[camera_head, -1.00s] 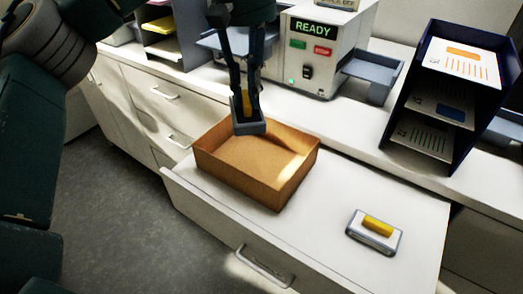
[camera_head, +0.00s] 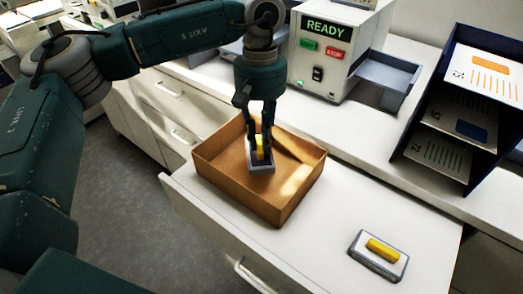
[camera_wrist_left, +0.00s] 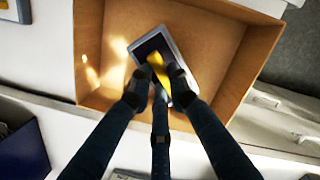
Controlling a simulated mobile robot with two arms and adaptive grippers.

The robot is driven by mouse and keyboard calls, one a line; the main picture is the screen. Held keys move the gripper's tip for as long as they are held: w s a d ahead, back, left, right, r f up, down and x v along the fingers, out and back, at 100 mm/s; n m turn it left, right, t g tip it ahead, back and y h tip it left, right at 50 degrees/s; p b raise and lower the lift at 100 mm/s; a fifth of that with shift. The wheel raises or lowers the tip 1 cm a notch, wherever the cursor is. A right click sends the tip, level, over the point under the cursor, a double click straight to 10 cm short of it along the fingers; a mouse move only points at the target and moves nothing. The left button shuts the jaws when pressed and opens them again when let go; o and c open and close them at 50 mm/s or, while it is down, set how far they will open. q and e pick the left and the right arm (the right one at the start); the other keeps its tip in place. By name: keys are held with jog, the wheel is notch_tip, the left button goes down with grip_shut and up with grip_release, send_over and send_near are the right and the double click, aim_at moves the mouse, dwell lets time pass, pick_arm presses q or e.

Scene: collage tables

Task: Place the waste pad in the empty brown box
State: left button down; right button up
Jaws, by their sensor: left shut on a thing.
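My left gripper (camera_head: 261,138) is shut on the yellow handle of a grey-rimmed pad (camera_head: 261,168). The pad is inside the walls of the open brown box (camera_head: 238,205), above or on its floor; I cannot tell if it touches. In the left wrist view the pad (camera_wrist_left: 169,42) lies tilted across the box, with a dark face, and the gripper fingers (camera_wrist_left: 157,84) close on its yellow handle. The box (camera_wrist_left: 205,37) shows nothing else inside. A second pad (camera_head: 378,257), white with a grey rim and yellow handle, lies right of the box. My right gripper is not in view.
The box stands on a white pulled-out drawer top (camera_head: 345,215). Behind it is a white machine (camera_head: 333,48) reading READY with a grey side tray (camera_head: 388,73). A dark blue rack (camera_head: 470,110) holding cards stands at the right. Space between the box and second pad is clear.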

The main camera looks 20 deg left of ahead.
aim_at(261, 156)
pick_arm(q)
jog(key=shift+s+f, duration=0.1)
jog(key=shift+f, duration=0.6)
notch_tip(261, 156, down, 3)
jog(key=shift+f+p, duration=0.2)
jog(key=shift+p, duration=0.4)
jog(key=shift+f, duration=0.3)
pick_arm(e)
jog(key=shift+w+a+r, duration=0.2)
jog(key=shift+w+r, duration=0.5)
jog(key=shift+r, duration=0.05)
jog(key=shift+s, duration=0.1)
pick_arm(q)
jog(key=shift+f, duration=0.2)
jog(key=c, duration=1.6)
grip_release()
jog(key=shift+c, duration=0.2)
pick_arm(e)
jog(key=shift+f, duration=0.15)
pick_arm(q)
jog(key=shift+r, duration=0.15)
